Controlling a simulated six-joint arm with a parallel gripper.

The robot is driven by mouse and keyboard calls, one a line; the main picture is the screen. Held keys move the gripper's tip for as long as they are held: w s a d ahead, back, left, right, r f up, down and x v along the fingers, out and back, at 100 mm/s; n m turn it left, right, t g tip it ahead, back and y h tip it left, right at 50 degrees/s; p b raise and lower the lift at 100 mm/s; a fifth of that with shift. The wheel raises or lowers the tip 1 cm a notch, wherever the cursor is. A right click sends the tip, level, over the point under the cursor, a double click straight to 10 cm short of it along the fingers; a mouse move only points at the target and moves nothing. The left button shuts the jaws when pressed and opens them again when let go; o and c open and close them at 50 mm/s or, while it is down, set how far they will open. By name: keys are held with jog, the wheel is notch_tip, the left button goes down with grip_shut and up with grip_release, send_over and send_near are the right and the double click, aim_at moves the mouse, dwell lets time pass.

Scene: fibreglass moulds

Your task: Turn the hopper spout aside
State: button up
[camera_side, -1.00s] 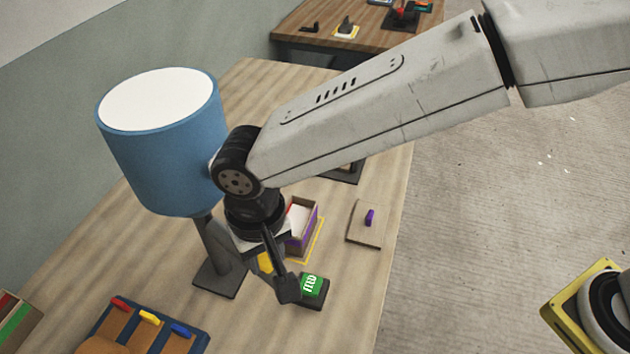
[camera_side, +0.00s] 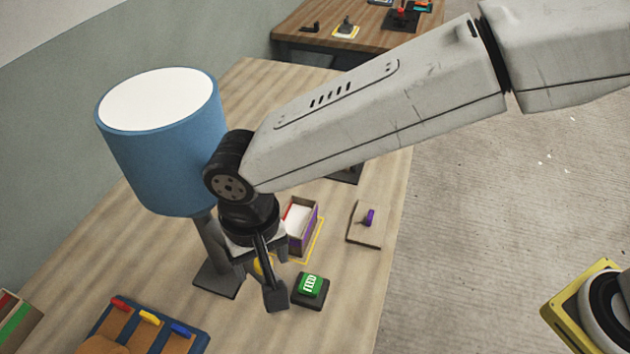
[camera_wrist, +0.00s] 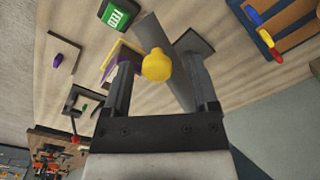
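The hopper is a blue drum (camera_side: 165,155) with a white top, on a dark post and base (camera_side: 218,278) in the side view. A yellow knob-ended part (camera_wrist: 157,67), seemingly the spout or its handle, shows between my fingers in the wrist view. In the side view my gripper mostly hides it, with only a sliver of yellow (camera_side: 258,266) showing. My gripper (camera_wrist: 162,72) is open, with visible gaps on both sides of the yellow knob. In the side view my gripper (camera_side: 264,282) points down beside the hopper post, below the drum.
A green button (camera_side: 311,286) on a black base stands close right of my gripper. A purple-sided box (camera_side: 306,232) sits behind it in a yellow outline. A board with a purple peg (camera_side: 369,217) lies further right. A blue tray with coloured handles (camera_side: 150,317) is front left.

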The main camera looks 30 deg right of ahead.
jog(key=shift+r, duration=0.1)
jog(key=shift+r, duration=3.85)
jog(key=w+d+f+t, duration=0.1)
jog(key=w+d+f, duration=0.15)
jog(key=d, duration=0.85)
jog(key=w+d+f, duration=0.2)
jog(key=w+d, duration=0.1)
jog(key=d, duration=0.7)
jog(key=s+d+f, duration=0.1)
jog(key=s+d, duration=0.1)
jog(key=d, duration=0.4)
jog(key=s+d+f+t, duration=0.1)
jog(key=s+d+f, duration=0.1)
jog(key=d, duration=0.5)
jog(key=s+d+f, duration=0.1)
jog(key=s+d, duration=0.3)
jog(key=d, duration=0.2)
jog(key=shift+s+d+f+t, duration=0.25)
jog(key=shift+f+t, duration=0.05)
